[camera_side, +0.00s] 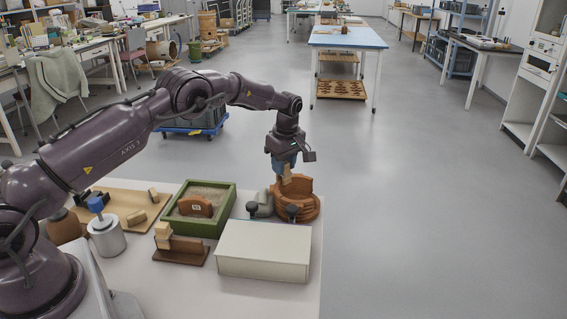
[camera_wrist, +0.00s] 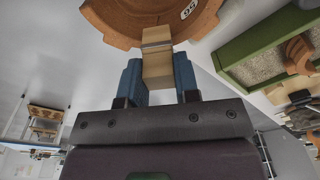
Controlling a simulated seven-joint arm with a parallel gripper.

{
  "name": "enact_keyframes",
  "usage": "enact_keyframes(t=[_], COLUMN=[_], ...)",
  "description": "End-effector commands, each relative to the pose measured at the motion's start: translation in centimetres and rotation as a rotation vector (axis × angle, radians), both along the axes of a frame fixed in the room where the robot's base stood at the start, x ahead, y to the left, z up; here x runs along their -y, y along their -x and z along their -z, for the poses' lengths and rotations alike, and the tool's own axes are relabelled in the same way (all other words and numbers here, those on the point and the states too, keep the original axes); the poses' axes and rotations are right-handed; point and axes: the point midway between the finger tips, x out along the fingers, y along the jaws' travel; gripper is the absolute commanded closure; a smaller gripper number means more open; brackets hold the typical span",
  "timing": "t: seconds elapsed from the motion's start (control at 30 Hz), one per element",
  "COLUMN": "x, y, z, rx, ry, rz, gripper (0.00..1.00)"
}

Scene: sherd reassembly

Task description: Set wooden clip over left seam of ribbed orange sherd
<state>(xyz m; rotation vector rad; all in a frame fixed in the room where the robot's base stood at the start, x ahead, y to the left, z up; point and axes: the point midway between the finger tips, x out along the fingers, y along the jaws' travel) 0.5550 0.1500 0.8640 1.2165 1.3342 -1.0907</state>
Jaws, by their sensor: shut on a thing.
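My gripper (camera_side: 286,168) is above the orange pot (camera_side: 303,206) in the side view, pointing down. In the wrist view its two blue fingers (camera_wrist: 160,80) are shut on a pale wooden clip (camera_wrist: 157,60), which also shows below the fingers in the side view (camera_side: 287,179). The clip's far end overlaps the edge of an orange ribbed piece (camera_wrist: 150,14) bearing a white label. I cannot tell whether the clip touches it or straddles a seam. Another labelled orange sherd (camera_side: 196,206) stands in the sand of a green tray (camera_side: 228,206).
A white box (camera_side: 263,250) stands in front of the pot. Dark knobs (camera_side: 252,208) are close to the pot. A brown wooden stand (camera_side: 181,250) holds pale blocks. More blocks lie on a board (camera_side: 118,207) at left, behind a blue-topped canister (camera_side: 106,238). The table ends right of the pot.

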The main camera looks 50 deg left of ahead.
Motion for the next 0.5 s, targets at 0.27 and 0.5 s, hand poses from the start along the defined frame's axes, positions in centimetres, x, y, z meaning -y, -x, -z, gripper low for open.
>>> enact_keyframes(t=[0.27,0.5], x=[0.0,0.0], y=[-0.01,0.0], z=[0.0,0.0], rx=[0.0,0.0], ry=[0.0,0.0], rz=[0.0,0.0], gripper=[0.8,0.41])
